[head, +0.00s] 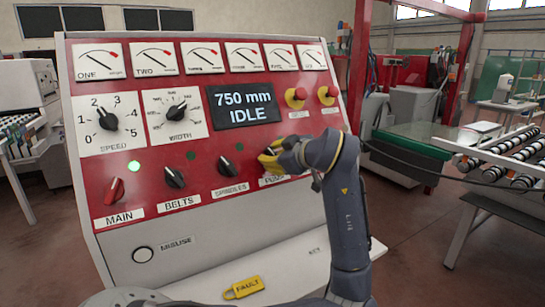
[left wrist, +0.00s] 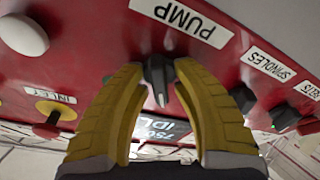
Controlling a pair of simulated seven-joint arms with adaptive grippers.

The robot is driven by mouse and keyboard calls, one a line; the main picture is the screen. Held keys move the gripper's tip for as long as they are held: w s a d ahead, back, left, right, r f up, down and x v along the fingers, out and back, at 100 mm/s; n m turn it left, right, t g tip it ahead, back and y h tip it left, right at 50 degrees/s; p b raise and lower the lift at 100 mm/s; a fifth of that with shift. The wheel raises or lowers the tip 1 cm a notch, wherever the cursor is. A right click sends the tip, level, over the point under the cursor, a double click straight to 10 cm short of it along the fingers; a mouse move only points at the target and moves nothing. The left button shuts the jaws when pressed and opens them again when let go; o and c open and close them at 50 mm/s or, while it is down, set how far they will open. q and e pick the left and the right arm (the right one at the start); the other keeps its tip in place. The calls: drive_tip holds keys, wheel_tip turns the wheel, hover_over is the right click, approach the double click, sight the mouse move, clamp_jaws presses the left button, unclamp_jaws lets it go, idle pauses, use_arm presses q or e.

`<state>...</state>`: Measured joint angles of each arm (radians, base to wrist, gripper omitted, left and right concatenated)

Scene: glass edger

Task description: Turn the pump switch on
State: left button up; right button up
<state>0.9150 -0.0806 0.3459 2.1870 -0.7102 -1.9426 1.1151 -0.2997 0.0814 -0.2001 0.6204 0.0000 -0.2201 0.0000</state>
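The pump switch is a black knob on the red panel, seen in the left wrist view (left wrist: 158,76) just below the PUMP label (left wrist: 180,18). Its pointer runs nearly straight down in that view. Any lamp for the pump is hidden there too. My right gripper is not in view.
To the left are the spindles switch (head: 225,167), belts switch (head: 174,177) and red main switch (head: 115,190), with a bright green lamp (head: 134,167) above main. Red stop buttons (head: 296,97) sit above right. The display (head: 243,106) reads 750 mm IDLE.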

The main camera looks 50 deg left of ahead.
use_arm(q)
clamp_jaws()
drive_tip(key=shift+m, duration=0.3)
drive_tip(key=m+t, duration=0.1)
drive_tip(key=m, duration=0.3)
drive_tip(key=shift+w+m, duration=0.1)
drive_tip(key=shift+m, duration=0.3)
drive_tip(key=m+t, duration=0.1)
drive_tip(key=m, duration=0.3)
drive_tip(key=shift+r+m, duration=0.1)
drive_tip(key=shift+m, duration=0.2)
drive_tip(key=shift+w+m+t+h, duration=0.1)
drive_tip(key=shift+m+t+h, duration=0.2)
drive_tip(key=shift+m, duration=1.3)
drive_tip(key=o, duration=0.5)
unclamp_jaws()
drive_tip(key=shift+o, duration=0.2)
drive_tip(key=shift+d, duration=0.15)
